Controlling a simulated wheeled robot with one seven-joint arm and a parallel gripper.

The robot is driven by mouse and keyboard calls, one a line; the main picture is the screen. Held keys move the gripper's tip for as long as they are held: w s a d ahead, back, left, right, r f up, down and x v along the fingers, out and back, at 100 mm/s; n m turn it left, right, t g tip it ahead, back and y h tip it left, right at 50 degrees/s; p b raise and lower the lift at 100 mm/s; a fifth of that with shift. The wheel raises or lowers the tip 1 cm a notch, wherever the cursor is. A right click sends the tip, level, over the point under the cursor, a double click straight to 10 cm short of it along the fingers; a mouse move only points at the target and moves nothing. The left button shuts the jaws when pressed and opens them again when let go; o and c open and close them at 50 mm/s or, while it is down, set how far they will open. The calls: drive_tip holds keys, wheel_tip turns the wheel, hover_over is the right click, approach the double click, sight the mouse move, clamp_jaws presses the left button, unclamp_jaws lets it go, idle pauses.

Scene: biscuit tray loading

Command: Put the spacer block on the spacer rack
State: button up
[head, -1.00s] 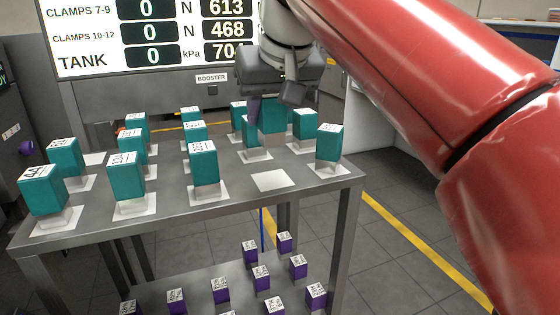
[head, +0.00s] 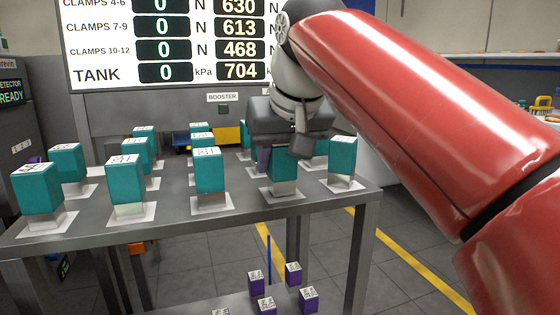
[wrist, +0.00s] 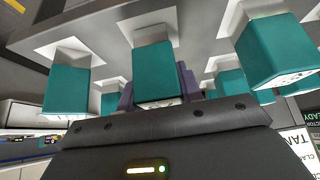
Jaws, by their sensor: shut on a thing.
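My gripper (head: 283,158) is shut on a teal spacer block (head: 284,184) with a pale grey foot, at the front right of the grey rack top (head: 240,209). The block is upright over a white square pad (head: 268,196), and its foot seems to meet the pad.
Similar teal blocks stand close by on pads, one to the left (head: 208,170) and one to the right (head: 342,158), with several more in rows behind. Purple blocks (head: 266,305) are on a lower surface. A display board (head: 165,45) stands behind.

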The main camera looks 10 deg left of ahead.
drive_tip(key=shift+f, duration=0.15)
drive_tip(key=o, duration=1.1)
drive_tip(key=shift+c, duration=0.2)
drive_tip(key=shift+r, duration=0.35)
drive_tip(key=p+v, duration=0.4)
drive_tip(key=v, duration=0.7)
drive_tip(key=shift+s+d+r, duration=0.15)
drive_tip(key=shift+s+r, duration=0.05)
